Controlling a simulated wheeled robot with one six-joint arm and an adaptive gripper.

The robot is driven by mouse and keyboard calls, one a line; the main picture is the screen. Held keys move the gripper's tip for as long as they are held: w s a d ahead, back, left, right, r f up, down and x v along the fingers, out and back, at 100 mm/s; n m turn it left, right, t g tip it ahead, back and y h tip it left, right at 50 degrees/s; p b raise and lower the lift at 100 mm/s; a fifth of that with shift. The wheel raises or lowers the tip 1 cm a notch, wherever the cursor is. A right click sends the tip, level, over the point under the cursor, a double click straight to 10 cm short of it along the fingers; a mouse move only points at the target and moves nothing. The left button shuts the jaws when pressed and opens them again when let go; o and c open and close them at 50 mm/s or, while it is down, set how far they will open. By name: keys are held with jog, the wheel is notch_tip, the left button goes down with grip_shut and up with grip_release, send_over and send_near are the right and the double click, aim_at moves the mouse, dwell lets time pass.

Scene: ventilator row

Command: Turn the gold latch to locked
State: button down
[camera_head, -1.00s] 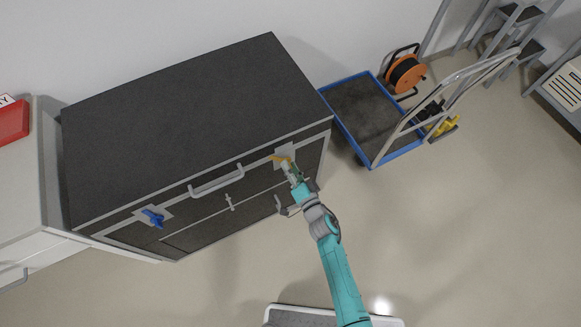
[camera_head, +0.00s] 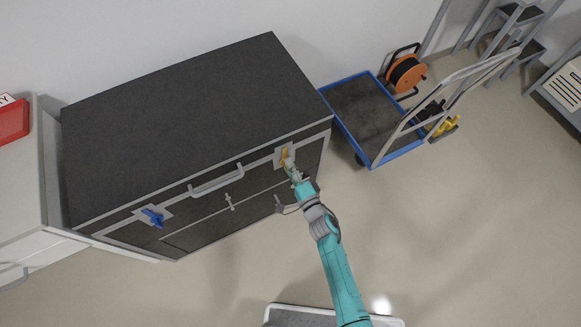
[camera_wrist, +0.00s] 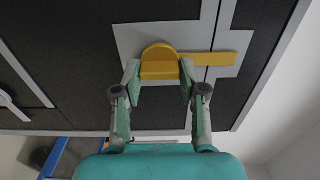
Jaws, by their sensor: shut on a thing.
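The gold latch (camera_wrist: 160,64) is on a grey plate (camera_wrist: 130,42) on the dark cabinet front. In the wrist view its rounded knob sits between my fingers, and its flat gold bar (camera_wrist: 222,59) points right across a narrow seam in the plate. My gripper (camera_wrist: 159,79) is shut on the knob, one finger on each side. In the head view the gold latch (camera_head: 287,154) is small at the cabinet's upper right, and my gripper (camera_head: 292,170) reaches it from below, partly hiding it.
A blue latch (camera_head: 153,217) sits at the left of the same cabinet (camera_head: 190,115). A grey bar handle (camera_head: 216,181) lies between the latches. A blue-edged trolley (camera_head: 365,115) stands right of the cabinet. The floor at lower right is clear.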

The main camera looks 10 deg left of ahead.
dwell(0.4)
jog(key=c, duration=0.6)
grip_release()
jog(key=shift+c, duration=0.2)
jog(key=v, duration=1.2)
jog(key=s+d+r+n+h, duration=0.3)
jog(key=s+d+r, duration=0.2)
jog(key=s, duration=0.5)
jog(key=s+d+r+n+h, duration=0.3)
jog(key=s+d+r, duration=0.3)
jog(key=s+r, duration=0.4)
jog(key=s+d+r+n+h, duration=0.4)
jog(key=s+r, duration=0.4)
jog(key=s, duration=0.2)
jog(key=shift+d+n, duration=0.6)
jog(key=shift+d, duration=0.5)
